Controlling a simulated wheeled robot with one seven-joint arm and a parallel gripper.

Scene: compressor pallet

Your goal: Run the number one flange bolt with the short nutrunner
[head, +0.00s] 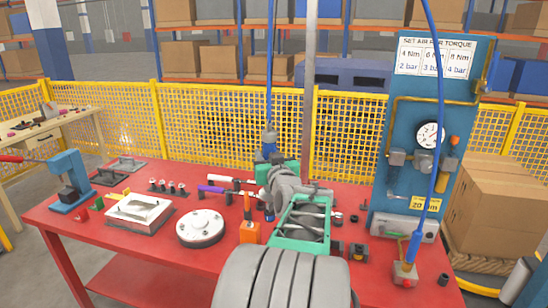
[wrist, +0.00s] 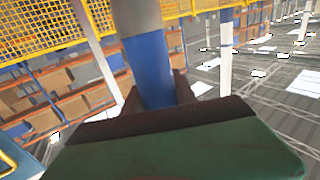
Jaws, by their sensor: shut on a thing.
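My gripper (head: 268,163) is raised over the middle of the red table. It is shut on a blue and grey nutrunner (head: 269,138), which hangs upright on a blue hose. In the wrist view the nutrunner (wrist: 150,60) sits between the dark jaw pads. The bolt numbers cannot be read.
A rectangular metal housing (head: 140,212), a rack of small parts (head: 166,187) and an orange block (head: 250,232) are on the table (head: 165,270). A blue panel (head: 452,120) with a gauge (head: 430,135) and torque chart (head: 438,57) stands at right. Yellow mesh fencing (head: 200,112) is behind.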

